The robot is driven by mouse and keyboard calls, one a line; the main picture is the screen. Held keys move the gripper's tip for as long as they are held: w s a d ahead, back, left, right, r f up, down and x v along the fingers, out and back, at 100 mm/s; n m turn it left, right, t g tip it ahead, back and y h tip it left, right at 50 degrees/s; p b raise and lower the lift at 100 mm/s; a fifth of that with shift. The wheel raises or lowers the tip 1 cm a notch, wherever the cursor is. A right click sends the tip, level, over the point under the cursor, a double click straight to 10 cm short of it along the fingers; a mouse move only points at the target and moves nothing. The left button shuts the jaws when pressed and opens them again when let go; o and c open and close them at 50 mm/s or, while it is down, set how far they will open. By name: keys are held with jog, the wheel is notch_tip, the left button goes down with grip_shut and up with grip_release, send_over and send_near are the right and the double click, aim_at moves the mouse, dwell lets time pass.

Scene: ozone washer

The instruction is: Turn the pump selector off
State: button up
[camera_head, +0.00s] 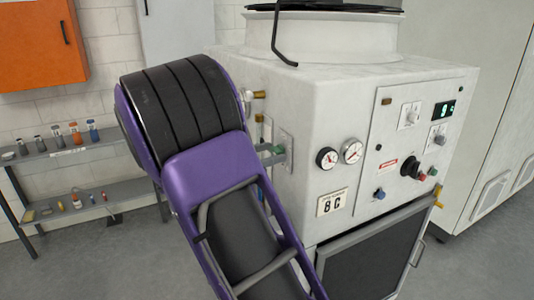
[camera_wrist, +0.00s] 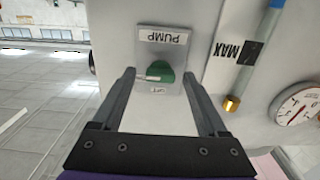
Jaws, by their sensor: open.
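The pump selector (camera_wrist: 162,71) is a green knob on a pale plate (camera_wrist: 147,60) on the washer's side. In the wrist view, its PUMP label (camera_wrist: 163,36) appears upside down, and a small label, perhaps OFF, sits below the knob. A pale mark on the knob points left. My gripper (camera_wrist: 157,74) is open, with one dark finger on each side of the knob in the picture. I cannot tell whether the fingers touch it.
The white washer (camera_head: 350,105) has two gauges (camera_head: 351,151), a front control panel (camera_head: 410,145) and a dark door (camera_head: 370,255). In the wrist view, a clear tube with a brass fitting (camera_wrist: 232,103) and a gauge (camera_wrist: 296,104) are right of the selector. Shelves (camera_head: 75,150) hold small bottles at left.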

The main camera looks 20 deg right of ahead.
jog(key=shift+c, duration=0.2)
grip_shut()
jog(key=shift+n, duration=0.4)
jog(key=n+b, duration=0.1)
jog(key=n, duration=0.2)
jog(key=shift+n, duration=0.3)
jog(key=n, duration=0.4)
jog(key=shift+n, duration=0.4)
jog(key=n+p, duration=0.2)
jog(key=n, duration=0.2)
jog(key=shift+r+p, duration=0.1)
jog(key=shift+p, duration=0.25)
jog(key=shift+n+p, duration=1.3)
jog(key=shift+n, duration=1.1)
